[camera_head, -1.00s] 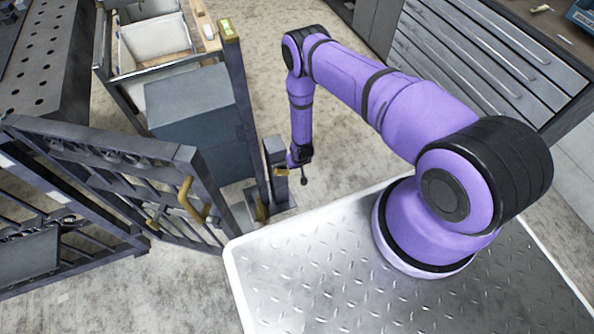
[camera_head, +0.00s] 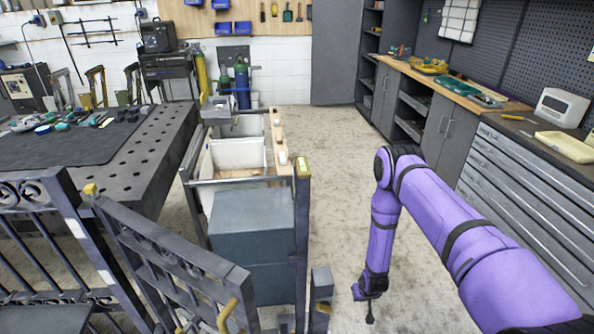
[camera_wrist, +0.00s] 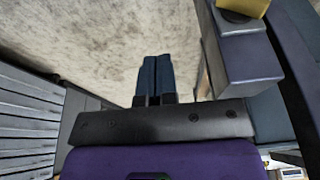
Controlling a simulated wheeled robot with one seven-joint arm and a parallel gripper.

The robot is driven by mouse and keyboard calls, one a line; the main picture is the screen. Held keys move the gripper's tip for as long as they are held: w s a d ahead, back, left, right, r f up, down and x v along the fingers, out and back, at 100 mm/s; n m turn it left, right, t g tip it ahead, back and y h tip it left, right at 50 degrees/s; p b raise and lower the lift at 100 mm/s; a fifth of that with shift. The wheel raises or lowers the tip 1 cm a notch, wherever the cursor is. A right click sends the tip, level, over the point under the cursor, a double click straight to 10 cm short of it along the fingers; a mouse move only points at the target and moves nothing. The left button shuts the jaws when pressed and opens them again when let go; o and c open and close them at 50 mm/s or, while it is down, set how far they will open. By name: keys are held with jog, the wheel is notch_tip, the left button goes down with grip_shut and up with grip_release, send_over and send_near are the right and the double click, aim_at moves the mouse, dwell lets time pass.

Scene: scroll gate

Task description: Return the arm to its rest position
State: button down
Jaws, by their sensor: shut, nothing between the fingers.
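My purple arm reaches in from the lower right in the head view, its forearm hanging down. My gripper (camera_head: 369,300) is at the lower end of the arm, just right of the short gate post (camera_head: 320,298). In the wrist view my gripper (camera_wrist: 154,62) shows its two dark fingers pressed together, with nothing between them, over bare floor. The scroll gate (camera_head: 165,270) stands at the lower left with brass-coloured fittings. A grey post with a yellow top (camera_wrist: 240,60) is close on the right in the wrist view.
A tall post (camera_head: 302,240) and a grey-blue cabinet (camera_head: 252,235) stand left of my arm. A perforated metal table (camera_head: 145,165) is at the left. Drawers (camera_head: 530,185) and a wooden workbench (camera_head: 440,82) line the right. The floor (camera_head: 345,150) between is clear.

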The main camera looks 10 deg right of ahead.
jog(key=w+r, duration=0.5)
jog(key=r, duration=0.7)
jog(key=w+r, duration=0.5)
jog(key=r, duration=0.7)
notch_tip(320, 180, up, 27)
jog(key=s+t, duration=0.1)
jog(key=s, duration=0.1)
jog(key=s+a+r, duration=0.1)
jog(key=s+r, duration=1.4)
jog(key=r, duration=0.5)
jog(key=s+r, duration=0.3)
jog(key=s, duration=0.8)
jog(key=s+r+t, duration=0.1)
jog(key=s+r, duration=0.3)
jog(key=s, duration=0.7)
jog(key=shift+a, duration=0.45)
